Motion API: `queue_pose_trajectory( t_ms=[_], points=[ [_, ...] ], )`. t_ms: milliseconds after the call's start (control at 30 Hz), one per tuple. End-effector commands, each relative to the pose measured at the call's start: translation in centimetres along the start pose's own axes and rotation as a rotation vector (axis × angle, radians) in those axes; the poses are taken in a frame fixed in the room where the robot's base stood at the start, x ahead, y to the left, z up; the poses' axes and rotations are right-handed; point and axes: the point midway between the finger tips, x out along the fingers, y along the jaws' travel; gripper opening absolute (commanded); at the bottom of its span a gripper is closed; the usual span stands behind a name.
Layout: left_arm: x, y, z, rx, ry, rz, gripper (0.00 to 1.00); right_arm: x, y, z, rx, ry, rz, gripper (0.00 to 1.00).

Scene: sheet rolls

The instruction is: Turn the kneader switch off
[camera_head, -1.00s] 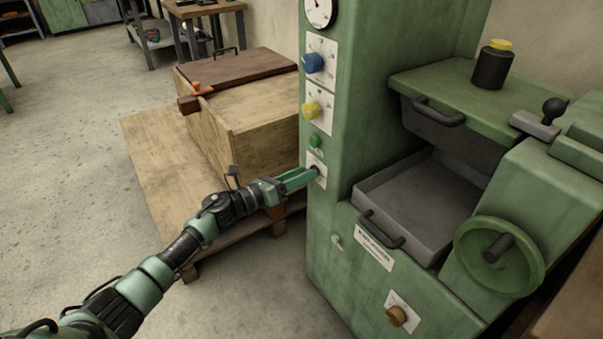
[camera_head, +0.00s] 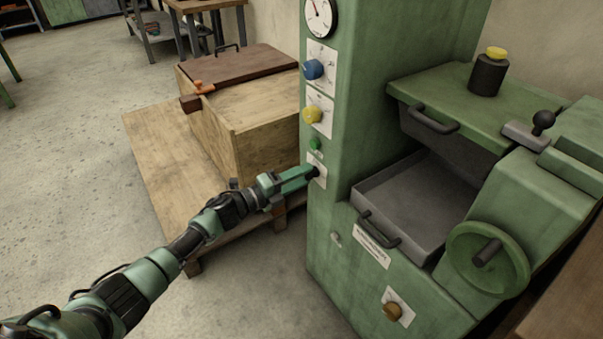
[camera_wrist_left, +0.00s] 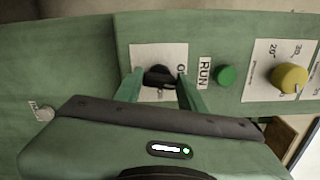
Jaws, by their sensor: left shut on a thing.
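The kneader is a tall green machine (camera_head: 345,235) with a column of controls on its narrow front. The black kneader switch (camera_wrist_left: 158,77) sits on a white plate (camera_wrist_left: 146,57) in the left wrist view, below the green RUN lamp (camera_head: 315,144) in the head view. My left gripper (camera_head: 312,173) reaches the plate from the left. In the left wrist view its two green fingers (camera_wrist_left: 158,90) stand on either side of the switch and are shut on it. The switch's exact angle is hard to read. My right gripper is not in view.
Above the lamp are a yellow knob (camera_head: 313,115), a blue knob (camera_head: 314,69) and a gauge (camera_head: 319,14). A wooden crate (camera_head: 240,125) on a pallet (camera_head: 160,165) stands left of the machine, close to my arm. An open grey drawer (camera_head: 410,205) and a handwheel (camera_head: 488,258) are at right.

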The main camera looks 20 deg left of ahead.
Motion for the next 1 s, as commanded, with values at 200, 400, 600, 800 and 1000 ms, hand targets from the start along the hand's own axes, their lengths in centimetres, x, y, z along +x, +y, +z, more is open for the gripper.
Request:
queue_pose_trajectory(
  t_ms=[200, 400, 600, 800, 1000],
  points=[
    [0.0, 0.0, 0.1, -0.115, -0.001, 0.002, 0.0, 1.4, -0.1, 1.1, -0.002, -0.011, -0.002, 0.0],
    [0.0, 0.1, 0.1, -0.169, -0.002, 0.001, 0.0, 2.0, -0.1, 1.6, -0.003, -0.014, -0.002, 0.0],
    [0.0, 0.1, 0.1, -0.188, -0.002, 0.001, 0.0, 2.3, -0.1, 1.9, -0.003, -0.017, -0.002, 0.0],
    [0.0, 0.1, 0.1, -0.188, -0.002, 0.001, 0.0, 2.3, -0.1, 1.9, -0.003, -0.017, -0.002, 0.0],
    [0.0, 0.1, 0.1, -0.187, -0.002, 0.001, 0.62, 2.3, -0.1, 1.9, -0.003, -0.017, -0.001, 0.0]
  ],
)
